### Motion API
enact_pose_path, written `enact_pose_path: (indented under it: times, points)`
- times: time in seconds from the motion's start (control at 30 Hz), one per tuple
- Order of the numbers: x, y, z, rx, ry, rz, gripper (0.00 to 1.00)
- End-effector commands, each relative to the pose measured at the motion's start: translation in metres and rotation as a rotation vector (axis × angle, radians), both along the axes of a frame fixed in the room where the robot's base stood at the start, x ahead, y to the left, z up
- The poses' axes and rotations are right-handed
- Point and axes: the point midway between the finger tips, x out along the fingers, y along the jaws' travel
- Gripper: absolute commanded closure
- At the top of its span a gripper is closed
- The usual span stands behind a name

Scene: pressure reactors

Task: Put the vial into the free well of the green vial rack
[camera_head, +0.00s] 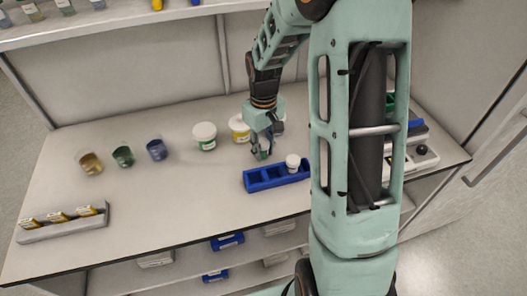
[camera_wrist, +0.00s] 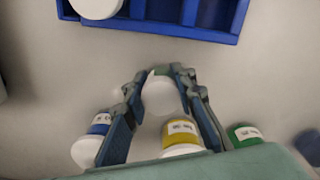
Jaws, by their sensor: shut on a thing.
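My gripper (camera_head: 264,148) is shut on a vial above the table, just behind the blue rack. In the wrist view the vial (camera_wrist: 160,94) shows a white top between the two fingertips, with a small green patch at its far edge. In the head view it is mostly hidden by the fingers. The green vial rack is not clearly seen. Only a bit of green (camera_head: 390,101) shows at the right edge of my arm, and I cannot tell whether it is the rack. No free green well is visible.
The blue rack (camera_head: 262,186) has open wells and a white-capped vial (camera_head: 293,161) at its right part. Small coloured beakers (camera_head: 122,156) stand left. A white device (camera_head: 422,155) is at right. The table's front left is partly clear.

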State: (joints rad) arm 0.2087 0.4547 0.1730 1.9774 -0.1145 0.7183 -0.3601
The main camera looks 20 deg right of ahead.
Motion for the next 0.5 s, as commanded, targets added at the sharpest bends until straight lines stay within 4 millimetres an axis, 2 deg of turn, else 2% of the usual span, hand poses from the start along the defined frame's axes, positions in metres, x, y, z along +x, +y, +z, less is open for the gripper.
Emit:
enact_pose_path:
  times: [0.27,0.3,0.43,0.5]
  points:
    - [-0.0003,0.0001,-0.0033,0.000,0.001,0.000,0.91]
    - [-0.0002,0.0000,-0.0027,0.000,0.000,0.000,0.74]
    - [-0.0003,0.0001,-0.0022,0.000,0.000,0.000,0.60]
    - [-0.0003,0.0001,-0.0021,0.000,0.001,0.000,0.58]
